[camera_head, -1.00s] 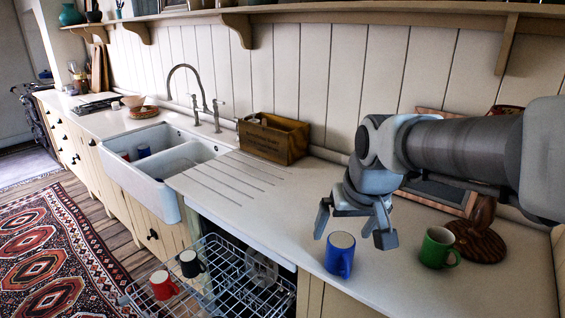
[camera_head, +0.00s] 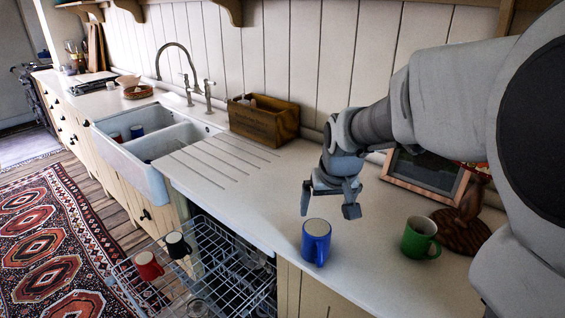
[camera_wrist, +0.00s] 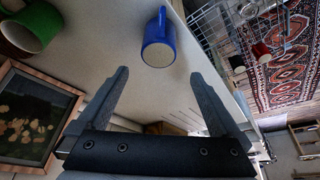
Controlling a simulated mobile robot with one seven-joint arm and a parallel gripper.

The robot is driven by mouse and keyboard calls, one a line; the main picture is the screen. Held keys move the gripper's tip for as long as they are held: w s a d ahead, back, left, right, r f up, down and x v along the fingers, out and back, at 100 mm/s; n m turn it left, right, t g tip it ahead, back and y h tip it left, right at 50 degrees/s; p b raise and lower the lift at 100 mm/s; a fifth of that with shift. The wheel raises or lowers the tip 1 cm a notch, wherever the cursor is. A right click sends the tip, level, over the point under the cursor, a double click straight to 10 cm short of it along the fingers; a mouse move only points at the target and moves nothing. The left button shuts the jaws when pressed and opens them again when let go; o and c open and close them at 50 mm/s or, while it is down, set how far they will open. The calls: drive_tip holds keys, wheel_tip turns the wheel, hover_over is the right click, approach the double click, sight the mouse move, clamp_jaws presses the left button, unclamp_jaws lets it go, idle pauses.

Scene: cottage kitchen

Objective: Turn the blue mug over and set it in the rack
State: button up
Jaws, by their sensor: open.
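The blue mug (camera_head: 316,241) stands upright on the counter near its front edge, with its pale inside showing. It also shows in the wrist view (camera_wrist: 158,42), beyond my fingertips. My gripper (camera_head: 328,204) is open and empty, above and just behind the blue mug, apart from it. In the wrist view the two fingers (camera_wrist: 163,80) are spread with bare counter between them. The wire rack (camera_head: 225,262) is pulled out below the counter to the left of the mug. A red mug (camera_head: 149,266) and a black mug (camera_head: 177,245) are at its left side.
A green mug (camera_head: 419,237) stands right of the blue mug, by a round wooden board (camera_head: 462,232). A framed picture (camera_head: 425,178) leans behind. A wooden crate (camera_head: 264,120) stands near the sink (camera_head: 150,150). The counter's ribbed drainer stretch is clear.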

sight(318, 229)
drive_tip(key=b+x, duration=0.1)
drive_tip(key=x, duration=1.1)
drive_tip(key=shift+w+d+f, duration=0.1)
drive_tip(key=shift+w, duration=0.1)
clamp_jaws()
